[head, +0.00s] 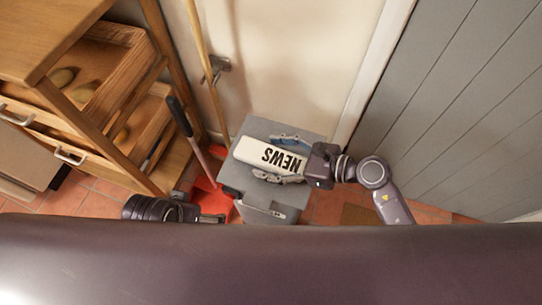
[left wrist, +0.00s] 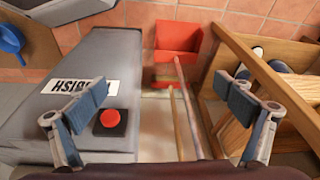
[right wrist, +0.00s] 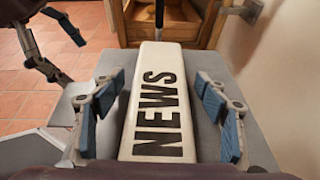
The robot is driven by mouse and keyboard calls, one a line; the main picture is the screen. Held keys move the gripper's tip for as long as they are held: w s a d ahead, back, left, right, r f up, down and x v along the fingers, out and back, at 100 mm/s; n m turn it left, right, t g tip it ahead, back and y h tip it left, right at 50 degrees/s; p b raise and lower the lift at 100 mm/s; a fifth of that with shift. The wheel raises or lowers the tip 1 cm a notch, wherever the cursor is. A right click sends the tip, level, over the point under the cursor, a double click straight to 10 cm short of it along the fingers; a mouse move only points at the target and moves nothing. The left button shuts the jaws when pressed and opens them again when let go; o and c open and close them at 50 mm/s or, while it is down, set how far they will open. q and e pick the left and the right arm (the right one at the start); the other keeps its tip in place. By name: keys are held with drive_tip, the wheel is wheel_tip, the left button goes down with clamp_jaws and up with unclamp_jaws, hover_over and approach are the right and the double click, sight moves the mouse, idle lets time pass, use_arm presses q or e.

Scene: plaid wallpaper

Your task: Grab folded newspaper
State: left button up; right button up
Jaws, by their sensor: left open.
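The folded newspaper (head: 264,156) is a white, slim roll with black NEWS lettering, lying on the grey lid of a bin (head: 256,128). In the right wrist view the newspaper (right wrist: 160,85) runs lengthwise away from me. My right gripper (head: 270,157) is open, one finger along each long side of the newspaper, with gaps showing on both sides. My left gripper (left wrist: 161,88) is open and empty, beside the bin's front, with the red button (left wrist: 109,118) near one finger. In the head view the left arm is mostly hidden behind my dark body.
A wooden shelf unit (head: 138,150) with drawers stands at the left. A red dustpan (left wrist: 178,45) and long handles stand between it and the bin. A wall with a pale panel is behind, and a grey planked surface (head: 460,120) is at the right.

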drive_tip(key=c, duration=1.2)
